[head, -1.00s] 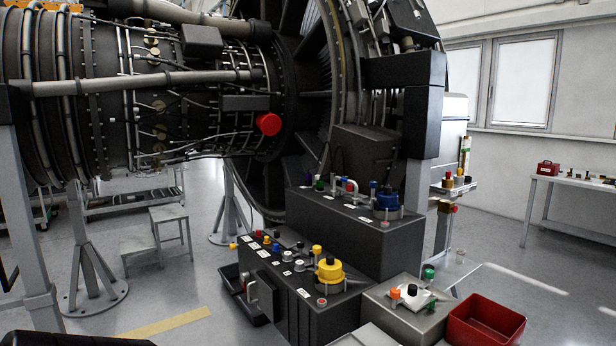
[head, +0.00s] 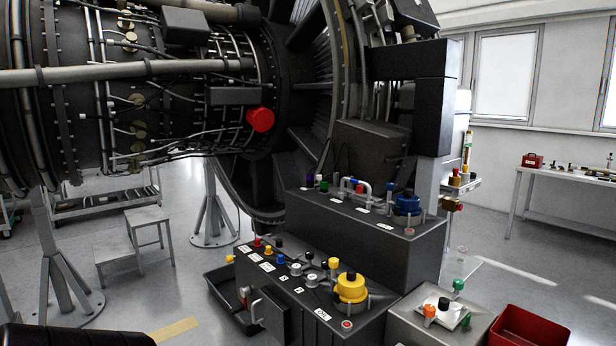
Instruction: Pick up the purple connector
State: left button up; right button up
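A small dark purple connector (head: 310,181) stands at the left end of the top of the upper black box (head: 345,235), beside a green-topped connector (head: 324,186). It is small in the head view, so its fine shape cannot be told. Neither my left nor my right gripper shows in the head view.
A lower black box (head: 310,310) with a yellow round connector (head: 351,287) and several small caps stands in front. A grey box (head: 430,325) and a red bin (head: 530,335) are at right. A large engine (head: 200,90) rises behind.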

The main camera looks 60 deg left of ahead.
aim_at(309, 177)
jog(key=k+j, duration=0.1)
jog(key=j, duration=0.35)
jog(key=j+z, duration=0.15)
jog(key=j, duration=0.3)
jog(key=k+j, duration=0.15)
jog(key=j, duration=0.25)
jog(key=k+j+z, duration=0.1)
jog(key=j, duration=0.35)
